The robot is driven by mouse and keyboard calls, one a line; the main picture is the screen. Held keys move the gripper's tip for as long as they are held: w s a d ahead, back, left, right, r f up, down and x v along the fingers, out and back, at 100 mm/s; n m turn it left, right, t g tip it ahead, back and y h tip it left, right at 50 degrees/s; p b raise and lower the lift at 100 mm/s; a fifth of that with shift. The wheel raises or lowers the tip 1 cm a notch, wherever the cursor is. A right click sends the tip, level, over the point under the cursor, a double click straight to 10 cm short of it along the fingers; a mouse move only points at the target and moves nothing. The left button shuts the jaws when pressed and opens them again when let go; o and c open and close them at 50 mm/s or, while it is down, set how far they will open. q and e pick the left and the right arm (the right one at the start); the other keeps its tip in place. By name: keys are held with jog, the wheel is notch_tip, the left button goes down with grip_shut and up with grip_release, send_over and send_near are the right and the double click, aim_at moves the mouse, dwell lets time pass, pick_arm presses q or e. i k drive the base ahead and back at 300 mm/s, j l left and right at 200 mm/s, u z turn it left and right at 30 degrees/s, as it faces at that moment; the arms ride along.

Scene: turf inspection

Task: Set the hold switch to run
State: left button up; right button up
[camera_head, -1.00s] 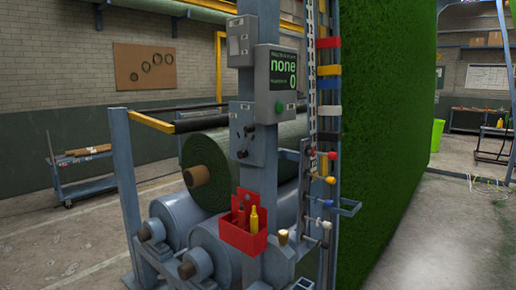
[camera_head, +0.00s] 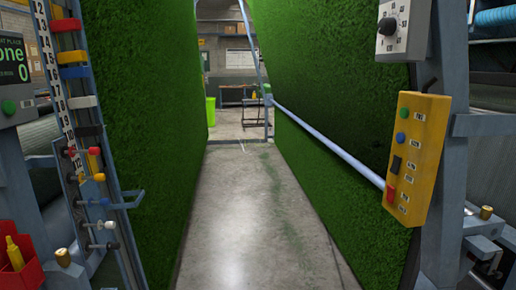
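A yellow control box (camera_head: 426,150) hangs on the post at the right. It has a green button (camera_head: 405,113), a blue button (camera_head: 401,139), a black switch (camera_head: 396,163) and a red control (camera_head: 390,195) near its lower end. The labels beside them are too small to read, so I cannot tell which control is the hold switch or how it is set. A grey box with a black dial knob (camera_head: 388,26) is above it. Neither of my grippers shows in this view.
Tall green turf walls stand left (camera_head: 155,100) and right (camera_head: 320,90) of a clear concrete aisle (camera_head: 240,215). A blue-grey rail (camera_head: 325,140) runs along the right wall. At the left are a rack with coloured clips (camera_head: 75,73) and a red bin (camera_head: 22,270).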

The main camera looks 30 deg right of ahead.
aim_at(391, 192)
jog(key=z, duration=1.95)
